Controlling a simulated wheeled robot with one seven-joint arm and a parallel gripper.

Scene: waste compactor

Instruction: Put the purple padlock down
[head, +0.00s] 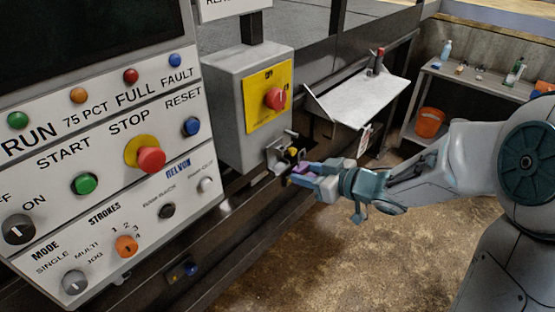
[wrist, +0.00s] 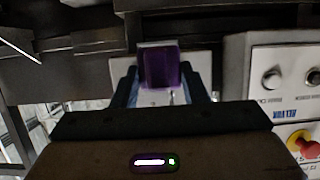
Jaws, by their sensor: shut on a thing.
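The purple padlock (wrist: 160,68) is between the two fingers of my gripper (wrist: 160,92) in the wrist view. The gripper is shut on it. In the head view my gripper (head: 304,172) reaches left, and the padlock (head: 301,169) shows only as a small purple patch at the fingertips. It is beside a metal bracket (head: 277,156) under the grey switch box. Whether the padlock touches the bracket cannot be told. Its shackle is not clear in either view.
The grey switch box (head: 226,112) with a red rotary switch (head: 277,99) is just above the bracket. A control panel (head: 110,170) fills the left. A sloped metal shelf (head: 362,97) is behind my gripper. A bench (head: 468,78) and orange bucket (head: 430,122) stand at the back right.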

